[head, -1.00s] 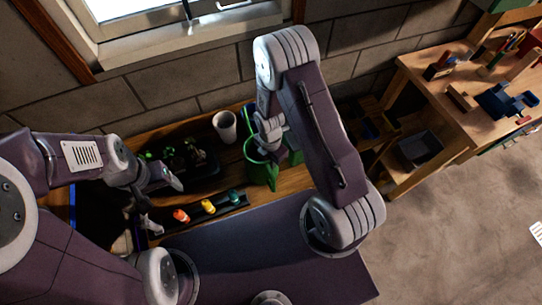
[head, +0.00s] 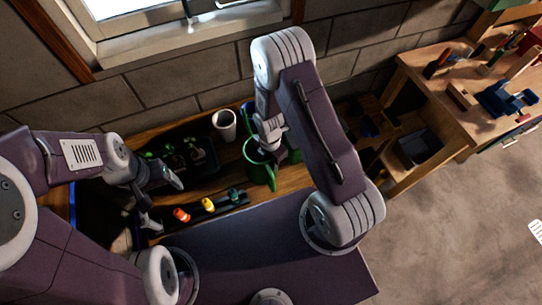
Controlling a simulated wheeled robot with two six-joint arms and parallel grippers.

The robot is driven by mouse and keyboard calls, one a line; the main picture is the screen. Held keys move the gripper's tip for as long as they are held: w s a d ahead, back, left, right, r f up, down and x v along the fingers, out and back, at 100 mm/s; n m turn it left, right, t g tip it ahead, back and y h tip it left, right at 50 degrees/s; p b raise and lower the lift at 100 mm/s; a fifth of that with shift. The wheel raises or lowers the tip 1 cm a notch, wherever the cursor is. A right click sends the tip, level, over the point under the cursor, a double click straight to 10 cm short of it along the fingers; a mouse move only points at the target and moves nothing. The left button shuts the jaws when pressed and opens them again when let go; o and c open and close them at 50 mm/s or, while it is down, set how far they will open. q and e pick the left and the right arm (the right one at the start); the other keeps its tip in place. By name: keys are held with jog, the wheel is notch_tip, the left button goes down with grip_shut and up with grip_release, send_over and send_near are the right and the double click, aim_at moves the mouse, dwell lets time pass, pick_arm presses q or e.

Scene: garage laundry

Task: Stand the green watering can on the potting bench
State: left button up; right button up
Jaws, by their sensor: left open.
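The green watering can (head: 262,176) is on the wooden potting bench (head: 291,180), near its right part, and looks upright. My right gripper (head: 279,154) is right at the can's top, reaching down from above. Its wrist and arm cover part of the can, and its fingertips are hard to make out, so I cannot tell whether it grips the can. My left gripper (head: 164,203) is open and empty over the left part of the bench, left of the coloured items.
A pale cup (head: 224,125) stands behind the can. Seedlings in a dark tray (head: 207,160) are at the back left. A narrow black tray (head: 222,207) holds red, yellow and teal items at the front. A workbench (head: 439,103) with tools stands at the right.

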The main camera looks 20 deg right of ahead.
notch_tip(320, 180, up, 12)
jog(key=b, duration=0.1)
jog(key=s+d+r+m+t, duration=0.1)
jog(key=s+r+m, duration=0.2)
jog(key=m, duration=0.8)
jog(key=s+d+r+m, duration=0.1)
jog(key=s+r+m, duration=0.2)
jog(key=m, duration=0.9)
jog(key=shift+s+d+t, duration=0.25)
jog(key=shift+s+t, duration=0.05)
jog(key=shift+t, duration=0.1)
notch_tip(320, 180, down, 9)
jog(key=b, duration=0.9)
